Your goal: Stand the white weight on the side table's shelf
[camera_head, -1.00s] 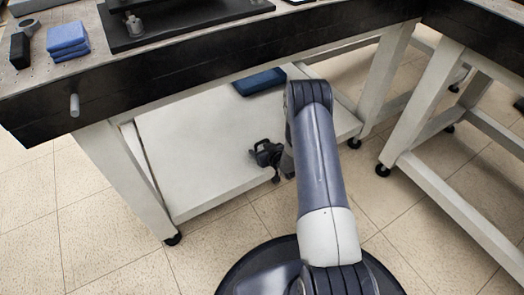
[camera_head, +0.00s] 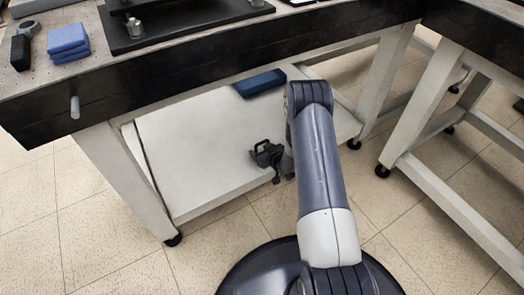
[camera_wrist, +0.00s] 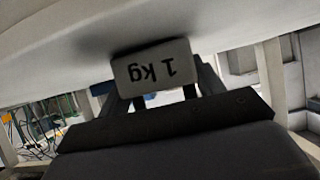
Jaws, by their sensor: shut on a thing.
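The white weight (camera_wrist: 153,68), a block marked "1 kg", is between the fingers of my gripper (camera_wrist: 152,88) in the wrist view. Its label reads upside down there. My gripper is shut on it. The side table's white shelf (camera_wrist: 60,45) fills the top of that view, with a dark shadow close by the weight. I cannot tell whether the weight touches the shelf. In the head view my gripper (camera_head: 268,156) is over the front right part of the shelf (camera_head: 190,150), and the weight cannot be made out.
A dark blue box (camera_head: 259,83) lies at the back of the shelf. The shelf's left part is clear. The tabletop (camera_head: 190,62) overhangs the shelf, holding blue cloths (camera_head: 68,40) and a black tray (camera_head: 185,22). Table legs (camera_head: 130,180) stand at the sides.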

